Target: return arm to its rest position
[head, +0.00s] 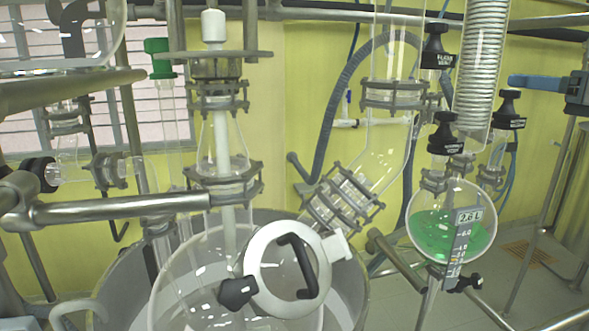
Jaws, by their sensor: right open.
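My left gripper is not in view.
The large glass reactor (190,285) with its white ring-shaped lid (256,282) fills the lower middle. A round flask with green liquid (440,238) hangs at right under a coiled condenser (481,75). Metal rails and poles (553,205) cross the space. Some floor shows at lower right.

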